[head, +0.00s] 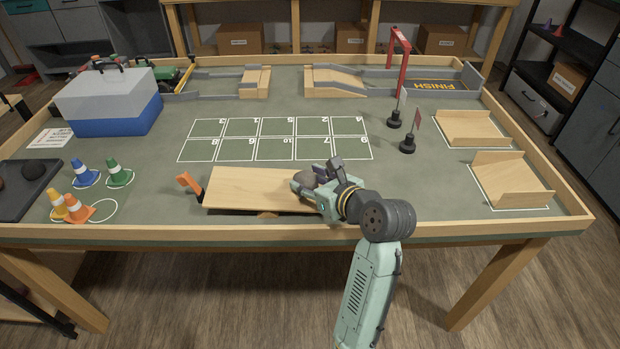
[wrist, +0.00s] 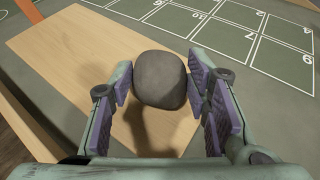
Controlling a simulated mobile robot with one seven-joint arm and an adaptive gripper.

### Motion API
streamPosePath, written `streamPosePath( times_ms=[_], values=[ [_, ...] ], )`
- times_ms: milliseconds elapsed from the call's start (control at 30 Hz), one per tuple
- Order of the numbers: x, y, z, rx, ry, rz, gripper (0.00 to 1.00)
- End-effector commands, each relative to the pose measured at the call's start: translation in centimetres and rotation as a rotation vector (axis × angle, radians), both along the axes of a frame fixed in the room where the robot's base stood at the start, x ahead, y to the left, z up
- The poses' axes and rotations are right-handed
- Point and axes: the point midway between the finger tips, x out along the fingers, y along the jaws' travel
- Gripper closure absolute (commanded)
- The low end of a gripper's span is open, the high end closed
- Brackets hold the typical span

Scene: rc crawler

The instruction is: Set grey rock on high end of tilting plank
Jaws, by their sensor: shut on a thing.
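The grey rock (wrist: 160,80) is between the two purple-padded fingers of my gripper (wrist: 163,85), which is shut on it. In the wrist view the rock is over the wooden plank (wrist: 75,60), and a shadow lies on the plank just below it. The rock (head: 303,177) shows partly. I cannot tell whether it touches the plank.
Cones (head: 78,209) and a dark tray (head: 27,195) are at left. A blue-and-white box (head: 112,105) stands behind. Two flags on black bases (head: 408,144) stand at right. The numbered grid is clear.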

Motion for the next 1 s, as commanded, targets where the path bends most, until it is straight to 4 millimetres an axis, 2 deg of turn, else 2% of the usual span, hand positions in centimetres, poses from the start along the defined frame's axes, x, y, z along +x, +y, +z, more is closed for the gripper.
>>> streamPosePath(
  times_ms=[300,333,633,1000],
  values=[
    [-0.01,0.01,-0.82,0.001,0.001,0.000,0.91],
    [0.00,0.00,-0.74,0.000,0.000,0.000,0.54],
    [0.00,0.00,-0.73,0.000,0.000,0.000,0.34],
    [-0.22,-0.18,-0.65,0.000,0.000,-0.001,0.33]
  ],
)
